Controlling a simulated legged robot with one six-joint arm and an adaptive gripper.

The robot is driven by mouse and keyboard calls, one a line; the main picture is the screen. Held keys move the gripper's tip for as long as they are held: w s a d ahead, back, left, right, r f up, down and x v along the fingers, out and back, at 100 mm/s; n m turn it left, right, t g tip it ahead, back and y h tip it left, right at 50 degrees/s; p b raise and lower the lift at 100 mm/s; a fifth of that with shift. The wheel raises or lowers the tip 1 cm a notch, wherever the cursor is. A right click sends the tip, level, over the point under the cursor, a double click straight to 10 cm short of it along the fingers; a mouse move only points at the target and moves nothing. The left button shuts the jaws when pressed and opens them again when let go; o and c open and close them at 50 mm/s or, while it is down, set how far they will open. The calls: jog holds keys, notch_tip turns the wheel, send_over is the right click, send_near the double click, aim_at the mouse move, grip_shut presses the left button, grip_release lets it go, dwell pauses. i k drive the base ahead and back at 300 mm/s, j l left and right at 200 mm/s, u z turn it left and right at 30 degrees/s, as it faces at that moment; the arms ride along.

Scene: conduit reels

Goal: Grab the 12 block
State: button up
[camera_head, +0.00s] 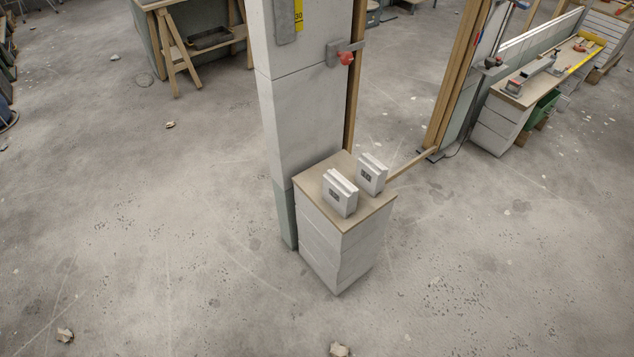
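Two white blocks with grooved tops and small dark number labels stand on a stack of white blocks topped with a wooden board (371,208). The nearer block (341,195) is left of the board's middle. The other block (371,174) stands farther back and to the right, near the pillar. A small gap separates the two. The digits on both labels are too small to read with certainty, so I cannot tell which one is the 12 block. My gripper is not in this view.
A tall white pillar (301,130) rises right behind the stand. A wooden door frame (456,80) is to the right, with a long bench (512,100) of tools beyond it. A trestle (178,60) stands at the back left. The floor in front is mostly clear, with a few small stones (65,335).

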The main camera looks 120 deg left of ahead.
aim_at(339, 192)
jog(key=u, duration=3.8)
